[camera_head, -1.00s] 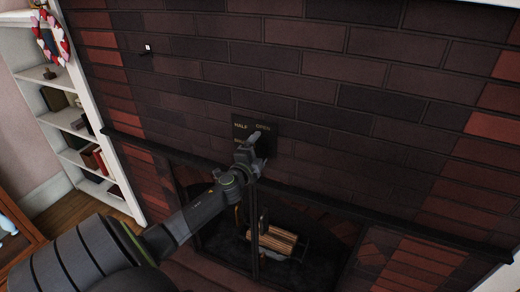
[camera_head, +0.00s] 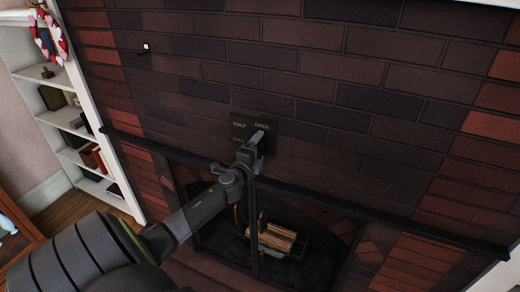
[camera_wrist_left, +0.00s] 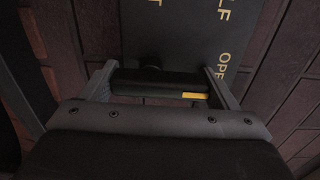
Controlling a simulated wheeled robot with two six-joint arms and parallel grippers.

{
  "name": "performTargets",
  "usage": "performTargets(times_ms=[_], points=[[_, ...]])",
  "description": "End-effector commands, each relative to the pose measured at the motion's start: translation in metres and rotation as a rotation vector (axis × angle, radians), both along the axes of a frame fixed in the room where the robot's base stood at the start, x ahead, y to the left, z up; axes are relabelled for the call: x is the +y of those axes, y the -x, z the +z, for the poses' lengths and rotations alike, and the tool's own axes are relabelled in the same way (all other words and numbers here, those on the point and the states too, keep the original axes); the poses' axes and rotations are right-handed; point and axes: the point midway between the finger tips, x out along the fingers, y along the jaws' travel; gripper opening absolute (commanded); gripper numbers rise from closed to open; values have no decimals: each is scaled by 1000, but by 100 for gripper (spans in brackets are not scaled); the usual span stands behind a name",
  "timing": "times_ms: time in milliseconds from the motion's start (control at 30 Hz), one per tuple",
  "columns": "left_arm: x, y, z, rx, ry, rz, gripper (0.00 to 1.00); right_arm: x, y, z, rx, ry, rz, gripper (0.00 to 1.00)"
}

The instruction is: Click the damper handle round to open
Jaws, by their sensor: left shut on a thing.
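The damper plate (camera_head: 242,119) is a dark panel on the brick wall, with gold words HALF and OPEN along its top. In the left wrist view the plate (camera_wrist_left: 185,30) shows parts of its gold letters, with OPE at the right. My left gripper (camera_head: 259,139) is at the plate, just under the word OPEN, and covers the plate's lower middle. It is shut on the damper handle (camera_wrist_left: 150,79), a black bar lying between the two fingers, with a yellow mark near the right finger. In the head view the handle is hidden by the gripper. My right gripper is out of view.
A dark mantel rail (camera_head: 330,205) crosses below the plate. Under it is the fireplace opening with logs (camera_head: 275,237). A white bookshelf (camera_head: 62,135) with a heart wreath (camera_head: 50,38) stands at the left. The brick wall around the plate is mostly clear.

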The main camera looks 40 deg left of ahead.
Motion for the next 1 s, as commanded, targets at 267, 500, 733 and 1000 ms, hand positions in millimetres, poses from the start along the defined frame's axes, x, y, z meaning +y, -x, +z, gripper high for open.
performTargets(times_ms=[267,500,733,1000], points=[[-1,0,0,-1,-1,-2,100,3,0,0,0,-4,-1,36],[-2,6,0,-1,-1,-2,100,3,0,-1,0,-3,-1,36],[-12,37,-2,1,-2,-1,100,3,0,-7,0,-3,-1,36],[-29,83,-1,1,-3,-3,100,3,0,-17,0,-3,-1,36]])
